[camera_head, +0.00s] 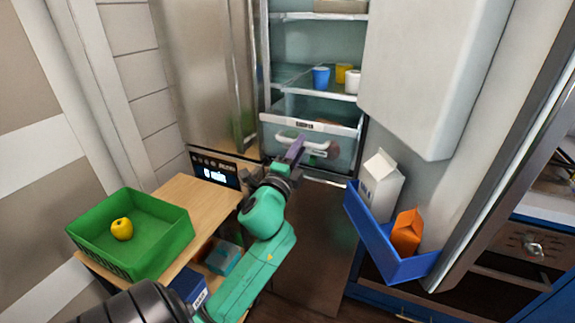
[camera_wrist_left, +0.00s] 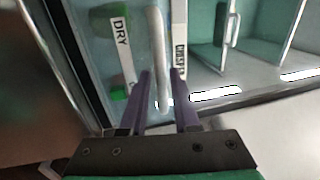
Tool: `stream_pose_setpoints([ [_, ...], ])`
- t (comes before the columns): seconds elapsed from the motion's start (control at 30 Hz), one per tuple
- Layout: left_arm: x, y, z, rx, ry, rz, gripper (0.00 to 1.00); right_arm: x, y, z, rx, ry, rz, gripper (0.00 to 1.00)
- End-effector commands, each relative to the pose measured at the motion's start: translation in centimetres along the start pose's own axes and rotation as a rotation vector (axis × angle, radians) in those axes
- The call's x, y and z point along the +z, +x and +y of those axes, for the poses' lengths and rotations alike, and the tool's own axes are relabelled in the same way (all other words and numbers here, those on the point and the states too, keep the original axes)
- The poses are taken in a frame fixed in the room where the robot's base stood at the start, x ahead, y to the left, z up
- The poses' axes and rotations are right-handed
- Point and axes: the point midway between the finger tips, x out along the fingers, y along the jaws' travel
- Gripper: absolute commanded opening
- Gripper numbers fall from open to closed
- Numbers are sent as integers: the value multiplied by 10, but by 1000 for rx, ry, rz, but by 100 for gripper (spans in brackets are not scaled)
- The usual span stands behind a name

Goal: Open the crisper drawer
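The crisper drawer (camera_head: 345,129) is a clear bin low in the open fridge, with a white "CRISPER" label strip (camera_head: 305,126) and a pale bar handle (camera_head: 322,149). My left gripper (camera_head: 297,148) has its purple fingers at this handle, partly covering it. In the left wrist view the handle bar (camera_wrist_left: 157,45) runs between the two open fingers (camera_wrist_left: 160,77), with gaps visible beside it. The "CRISPER" strip (camera_wrist_left: 180,40) lies right of the bar and a "DRY" label (camera_wrist_left: 122,48) left of it. I cannot tell whether the drawer is slightly out. My right gripper is not in view.
The open fridge door carries a blue door bin (camera_head: 372,238) with a white carton (camera_head: 381,186) and an orange carton (camera_head: 406,232). Cups (camera_head: 321,78) stand on the shelf above. A wooden cart (camera_head: 205,198) at left holds a green crate (camera_head: 165,250) with a yellow apple (camera_head: 122,229).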

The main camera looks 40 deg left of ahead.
Motion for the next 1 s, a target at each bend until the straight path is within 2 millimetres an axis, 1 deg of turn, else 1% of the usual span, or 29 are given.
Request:
stream_pose_setpoints([
  [0.03, 0, -10, 3, 3, 0, 0, 30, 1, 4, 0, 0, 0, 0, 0],
  [0.17, 0, -40, 5, 3, -2, 0, 30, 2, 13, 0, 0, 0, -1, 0],
  [0.27, 1, -70, 7, 6, -2, -2, 30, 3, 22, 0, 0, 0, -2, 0],
  [0.3, 1, -82, 7, 6, -2, -3, 30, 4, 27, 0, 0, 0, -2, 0],
  [0.37, 1, -99, 7, 6, -3, -3, 30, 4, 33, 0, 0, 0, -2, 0],
  [0.4, 2, -107, 3, 6, -3, -6, 30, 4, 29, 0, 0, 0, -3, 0],
  [0.47, 2, -115, 0, 4, -6, -7, 30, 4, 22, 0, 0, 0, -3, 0],
  [0.6, 1, -127, -1, 2, -1, -4, 30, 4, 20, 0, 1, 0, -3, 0],
  [1.0, 0, -128, 0, 0, 0, -1, 30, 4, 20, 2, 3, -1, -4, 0],
])
